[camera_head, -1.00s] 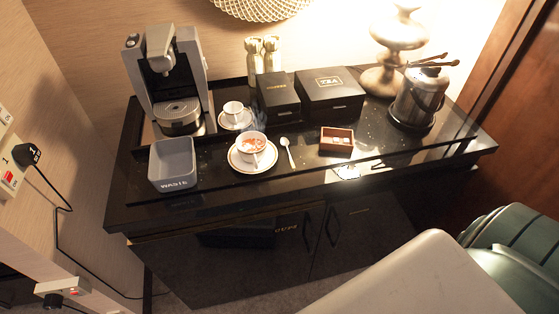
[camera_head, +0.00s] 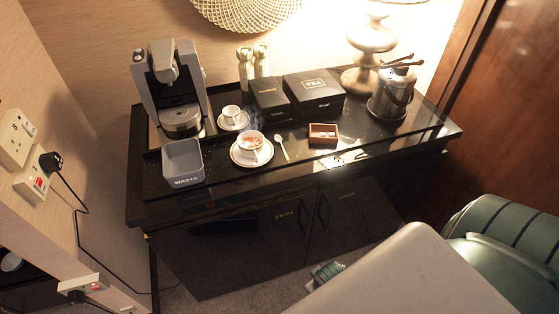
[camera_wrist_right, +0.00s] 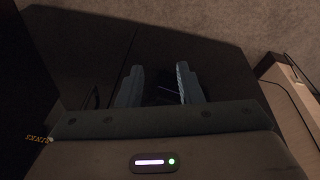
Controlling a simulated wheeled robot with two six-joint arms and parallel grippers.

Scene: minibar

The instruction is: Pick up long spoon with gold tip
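A small pale spoon (camera_head: 281,147) lies on the black minibar counter, just right of the white cup on its saucer; I cannot make out a gold tip on it. Long thin utensils (camera_head: 398,63) with brownish-gold ends rest across the top of the metal ice bucket (camera_head: 391,95) at the right; I cannot tell whether one is a spoon. My right gripper (camera_wrist_right: 158,72) is open and empty in the right wrist view, low in front of the dark cabinet and away from both. My left gripper is not in view.
The front right of the counter is fairly clear. A green ribbed seat (camera_head: 500,235) stands at the lower right.

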